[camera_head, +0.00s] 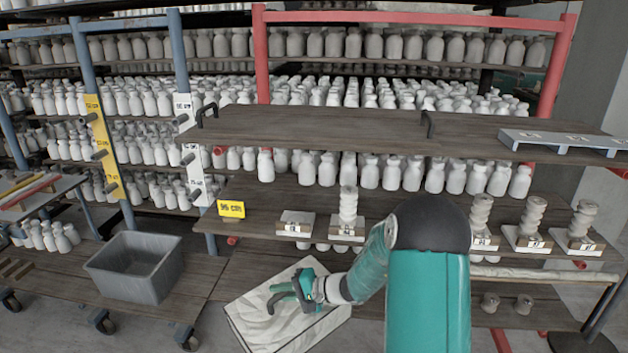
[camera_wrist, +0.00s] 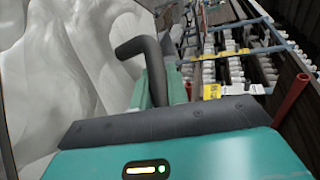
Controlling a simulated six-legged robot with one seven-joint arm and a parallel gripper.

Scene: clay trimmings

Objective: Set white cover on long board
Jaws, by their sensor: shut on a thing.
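The white cover (camera_head: 335,320) is a pale rectangular panel with a wavy, plaster-like surface, at lower centre in the head view. My gripper (camera_head: 300,292) is over its middle and shut on the cover's dark bent handle, which shows in the wrist view (camera_wrist: 140,46). The white surface fills the left of that view (camera_wrist: 60,70). I cannot tell whether the cover rests on the low plank or hangs just above it. A long dark wooden board (camera_head: 320,135) with a black handle near its left end lies across the rack above.
A grey bin (camera_head: 135,268) stands on a wheeled cart at left. A middle shelf (camera_head: 270,200) holds a yellow sign (camera_head: 231,209) and several stacked clay pieces on blocks. A pale slatted rack (camera_head: 565,140) sits at upper right. Shelves of white bottles fill the background.

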